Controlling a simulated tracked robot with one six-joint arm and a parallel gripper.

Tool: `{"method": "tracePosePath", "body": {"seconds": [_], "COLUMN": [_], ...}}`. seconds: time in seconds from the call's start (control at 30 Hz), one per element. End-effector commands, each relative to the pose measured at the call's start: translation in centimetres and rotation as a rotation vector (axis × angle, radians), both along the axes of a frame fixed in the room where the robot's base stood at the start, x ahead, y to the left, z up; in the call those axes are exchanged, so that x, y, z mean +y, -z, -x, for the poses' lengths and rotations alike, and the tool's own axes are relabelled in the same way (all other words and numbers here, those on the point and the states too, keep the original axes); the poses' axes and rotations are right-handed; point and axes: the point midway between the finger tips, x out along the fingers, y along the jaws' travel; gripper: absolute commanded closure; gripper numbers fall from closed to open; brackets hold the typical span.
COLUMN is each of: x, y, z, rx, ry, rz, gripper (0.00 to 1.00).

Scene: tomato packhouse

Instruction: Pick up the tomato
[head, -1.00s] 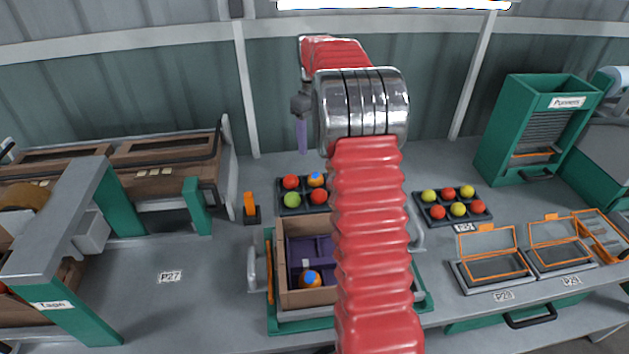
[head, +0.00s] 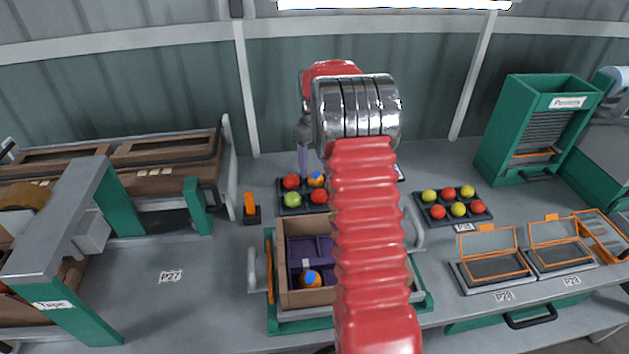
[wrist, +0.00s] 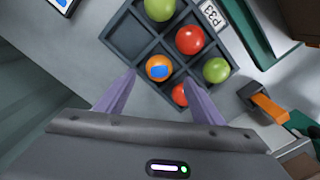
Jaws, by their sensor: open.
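A dark compartment tray (head: 282,211) with red, green and orange tomatoes stands behind the wooden box. An orange tomato with a blue patch (head: 316,179) sits in it, and in the wrist view that tomato (wrist: 159,68) appears between and just beyond my fingertips. In the wrist view, a red tomato (wrist: 190,40) and green tomatoes (wrist: 215,70) sit close by. Another red tomato (wrist: 180,96) is partly hidden by a finger. My gripper (wrist: 160,80) is open and empty, with purple fingers pointing down over the tray. In the head view, my arm hides the tray's right part.
A wooden box (head: 296,298) with purple dividers holds another blue-patched orange tomato (head: 310,279). A second tray (head: 434,219) of yellow and red tomatoes lies to the right. An orange-and-black upright piece (head: 250,206) stands just left of the tray.

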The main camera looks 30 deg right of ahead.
Motion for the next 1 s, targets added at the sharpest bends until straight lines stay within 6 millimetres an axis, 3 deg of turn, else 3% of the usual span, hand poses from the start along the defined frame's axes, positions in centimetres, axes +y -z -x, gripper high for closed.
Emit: {"method": "tracePosePath", "body": {"seconds": [0.27,0.6,1.0], "x": [-0.1,-0.3,-0.3], "y": [0.7,4.7,5.1], "z": [0.0,0.0,0.0], "rx": [0.001,0.0,-0.001], "ry": [0.0,0.0,0.0], "rz": [-0.001,-0.001,0.0], "gripper": [0.38,0.38,0.38]}}
